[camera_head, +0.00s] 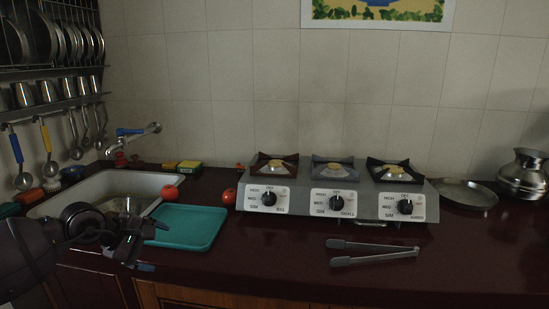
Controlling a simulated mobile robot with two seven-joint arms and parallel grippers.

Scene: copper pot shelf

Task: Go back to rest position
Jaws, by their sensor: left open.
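My left gripper (150,246) is at the lower left, in front of the sink and over the near left part of the teal tray. It is open, and I see nothing between its fingers. My left arm comes in from the left edge and hides part of the sink front. My right gripper is not in view. A copper-scene metal pot (524,174) stands upright at the far right of the counter, apart from my gripper.
A three-burner stove (290,207) stands mid-counter. Tongs (375,253) lie in front of it. A teal tray (205,213), tomatoes (229,197) and a sink (120,181) are left. A metal plate (467,194) is right. The right front counter is clear.

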